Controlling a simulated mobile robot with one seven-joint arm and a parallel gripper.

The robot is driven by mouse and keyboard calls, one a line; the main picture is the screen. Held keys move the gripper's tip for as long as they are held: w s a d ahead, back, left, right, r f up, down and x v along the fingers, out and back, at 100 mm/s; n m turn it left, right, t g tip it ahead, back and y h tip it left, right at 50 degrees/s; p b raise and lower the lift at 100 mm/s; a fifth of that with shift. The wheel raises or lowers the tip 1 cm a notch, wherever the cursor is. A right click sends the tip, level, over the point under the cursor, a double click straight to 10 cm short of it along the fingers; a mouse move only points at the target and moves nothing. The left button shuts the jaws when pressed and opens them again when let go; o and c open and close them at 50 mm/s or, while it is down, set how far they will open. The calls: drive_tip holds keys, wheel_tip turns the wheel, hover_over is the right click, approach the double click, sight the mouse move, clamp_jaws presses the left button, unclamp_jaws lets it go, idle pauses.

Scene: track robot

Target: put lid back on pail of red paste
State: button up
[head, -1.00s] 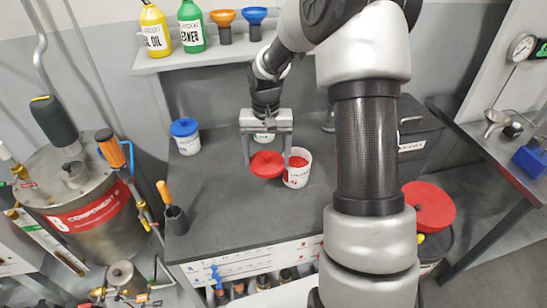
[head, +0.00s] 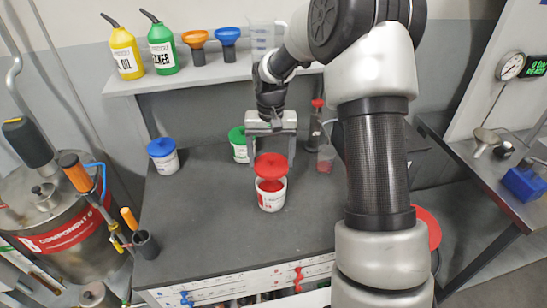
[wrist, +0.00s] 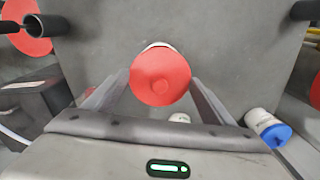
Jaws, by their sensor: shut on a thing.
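The round red lid (head: 271,166) with a centre knob is held between the two fingers of my gripper (head: 272,162). The white pail of red paste (head: 271,198) stands upright on the dark bench. In the head view the lid is over the back part of the pail's mouth, and red paste shows at the front below it. I cannot tell whether lid and rim touch. In the wrist view the lid (wrist: 160,78) covers most of the pail, and only a sliver of white rim (wrist: 158,45) shows past its edge.
A blue-lidded pail (head: 163,158) stands at the left and a green-lidded pail (head: 239,146) behind my gripper. A dark bottle with a red cap (head: 316,125) and a clear beaker (head: 326,158) stand to the right. The bench front (head: 205,235) is clear.

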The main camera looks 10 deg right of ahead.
drive_tip(key=shift+f+b, duration=1.95)
drive_tip(key=shift+f, duration=1.2)
drive_tip(key=shift+f+b, duration=0.15)
drive_tip(key=shift+b, duration=0.15)
drive_tip(key=o, duration=1.1)
drive_tip(key=shift+r+p, duration=2.25)
drive_tip(key=shift+r, duration=1.3)
